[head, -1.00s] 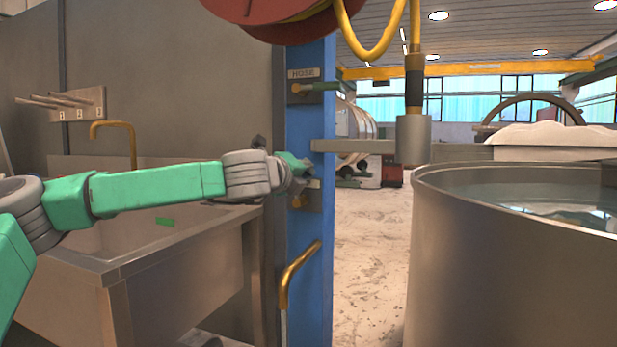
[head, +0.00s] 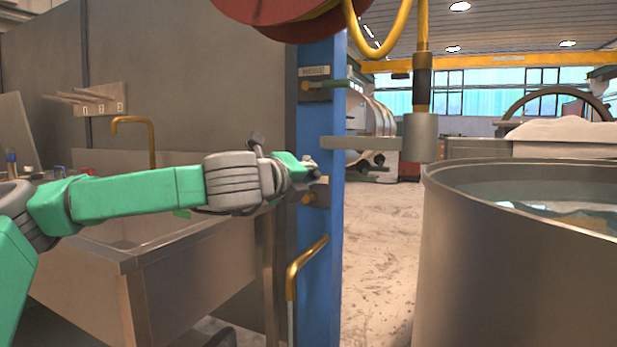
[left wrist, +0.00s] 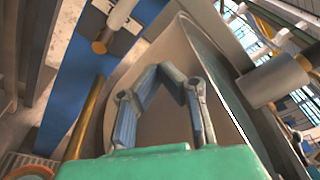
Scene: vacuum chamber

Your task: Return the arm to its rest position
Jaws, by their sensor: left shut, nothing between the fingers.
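My left arm reaches in from the left in the head view, in front of the sink. Its gripper (head: 306,172) is close in front of the blue post (head: 318,225) in the picture; I cannot tell whether they touch. In the left wrist view the gripper's two blue-padded fingers (left wrist: 158,69) come together at the tips with nothing between them. The post also shows in the left wrist view (left wrist: 75,75), left of the fingers. My right gripper is in neither view.
The post carries a labelled hose valve (head: 312,85), a lower brass fitting (head: 309,197) and a bent brass pipe (head: 300,262). A hose nozzle (head: 421,135) sits in a bracket (head: 360,143). A steel sink (head: 190,232) is left, a water tank (head: 510,270) right. Open floor lies between post and tank.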

